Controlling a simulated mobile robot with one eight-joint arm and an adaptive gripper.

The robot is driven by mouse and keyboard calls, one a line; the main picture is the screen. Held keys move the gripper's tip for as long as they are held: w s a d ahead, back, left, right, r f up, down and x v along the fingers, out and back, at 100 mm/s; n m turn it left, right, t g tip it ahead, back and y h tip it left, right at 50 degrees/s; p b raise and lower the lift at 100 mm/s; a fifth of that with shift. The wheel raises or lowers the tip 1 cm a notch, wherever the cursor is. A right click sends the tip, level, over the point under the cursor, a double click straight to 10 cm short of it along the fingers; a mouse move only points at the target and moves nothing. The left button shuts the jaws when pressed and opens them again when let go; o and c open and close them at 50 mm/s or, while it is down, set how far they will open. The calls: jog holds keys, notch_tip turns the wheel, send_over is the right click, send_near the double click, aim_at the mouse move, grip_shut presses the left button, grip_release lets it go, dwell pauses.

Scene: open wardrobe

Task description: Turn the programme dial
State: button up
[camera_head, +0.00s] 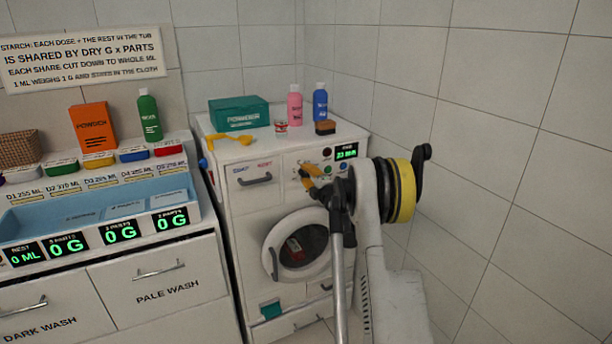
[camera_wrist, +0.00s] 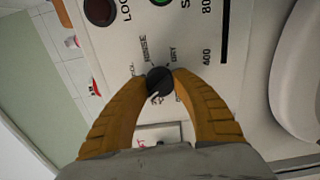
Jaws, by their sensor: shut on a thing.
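The programme dial (camera_wrist: 158,80) is a small dark round knob on the washing machine's white front panel, with printed words such as RINSE and DRY around it. In the wrist view my gripper (camera_wrist: 160,78) has its two orange-yellow fingers closed around the dial, one on each side. In the head view my gripper (camera_head: 309,180) reaches the panel, and the dial is hidden behind it. The washing machine (camera_head: 240,218) has a closed round door below the panel. Its green-lit display (camera_head: 346,152) sits at the panel's upper right.
A green powder box (camera_head: 238,112), a pink bottle (camera_head: 294,105), a blue bottle (camera_head: 320,104) and a yellow scoop (camera_head: 233,138) stand on the machine's top. A counter with a blue tub (camera_head: 40,212) is on the left. A tiled wall stands close on the right.

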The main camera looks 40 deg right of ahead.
jog(key=shift+m, duration=1)
jog(key=o, duration=1.2)
jog(key=v, duration=1.2)
